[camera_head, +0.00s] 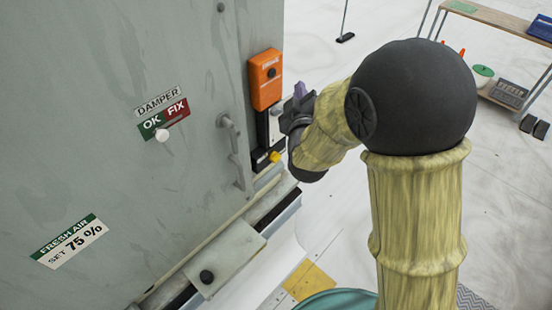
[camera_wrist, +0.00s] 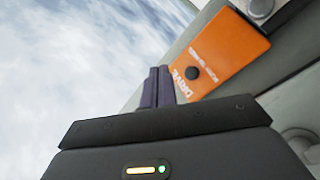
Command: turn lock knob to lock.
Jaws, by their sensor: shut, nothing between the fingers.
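An orange box (camera_head: 263,88) with a small black round knob (camera_head: 272,72) is fixed near the right edge of the grey cabinet. In the wrist view the orange box (camera_wrist: 225,50) and its black knob (camera_wrist: 192,73) show at upper right. Which knob is the lock knob I cannot tell for sure. My gripper (camera_head: 300,91) is just right of the box in the head view. In the wrist view its purple fingers (camera_wrist: 158,86) are together and empty, with their tips left of the knob. Contact with the box cannot be told.
The grey cabinet face (camera_head: 90,100) has a white damper knob (camera_head: 162,135) at OK/FIX and a door handle (camera_head: 235,150). A yellow knob (camera_head: 274,157) sits below the box. A shelf bench (camera_head: 500,15) stands far right.

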